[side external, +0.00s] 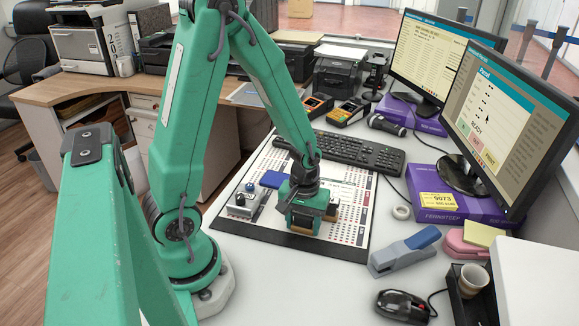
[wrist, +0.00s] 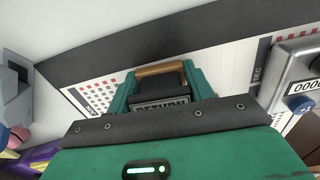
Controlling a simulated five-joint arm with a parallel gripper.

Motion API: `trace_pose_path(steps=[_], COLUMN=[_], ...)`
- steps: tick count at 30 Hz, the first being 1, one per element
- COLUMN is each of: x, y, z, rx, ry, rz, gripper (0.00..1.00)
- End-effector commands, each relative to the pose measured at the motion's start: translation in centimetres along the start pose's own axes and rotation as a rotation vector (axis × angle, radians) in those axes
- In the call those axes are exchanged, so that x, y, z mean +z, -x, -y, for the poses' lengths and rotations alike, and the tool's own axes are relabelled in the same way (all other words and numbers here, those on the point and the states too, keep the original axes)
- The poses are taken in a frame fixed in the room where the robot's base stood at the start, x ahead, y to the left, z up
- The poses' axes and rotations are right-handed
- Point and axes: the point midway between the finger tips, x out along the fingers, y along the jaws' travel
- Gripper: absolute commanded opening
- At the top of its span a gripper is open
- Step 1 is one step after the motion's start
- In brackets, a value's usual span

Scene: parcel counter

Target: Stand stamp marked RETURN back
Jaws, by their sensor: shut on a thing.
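My gripper (side external: 304,212) is low over the right part of the calendar mat (side external: 262,243) in the side view. It is shut on a dark stamp (wrist: 172,84) with a wood-coloured edge. The stamp sits between the two teal fingers in the wrist view, where my gripper (wrist: 160,88) hides its lower part. Its label, partly covered, reads RETURN. In the side view only a brown strip of the stamp (side external: 302,229) shows beneath the fingers. I cannot tell whether it touches the mat.
A metal numbering stamp (side external: 242,201) and a blue pad (side external: 272,179) are left of my gripper. A keyboard (side external: 352,150) lies behind. A stapler (side external: 404,252), a mouse (side external: 403,305) and monitors (side external: 510,125) are right.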

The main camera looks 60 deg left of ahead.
Motion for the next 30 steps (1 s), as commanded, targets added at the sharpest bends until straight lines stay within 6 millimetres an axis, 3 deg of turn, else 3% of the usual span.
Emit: trace_pose_path(steps=[17, 18, 21, 22, 30], x=[0.00, 0.00, 0.00, 0.00, 0.00], y=[-0.17, -0.18, -0.17, -0.17, -0.16], z=[0.00, 0.00, 0.00, 0.00, 0.00], rx=[0.000, 0.000, 0.000, 0.000, 0.000], ry=[0.000, 0.000, 0.000, 0.000, 0.000], rz=[0.000, 0.000, 0.000, 0.000, 0.000], gripper=[0.00, 0.54, 0.73, 0.77, 0.77])
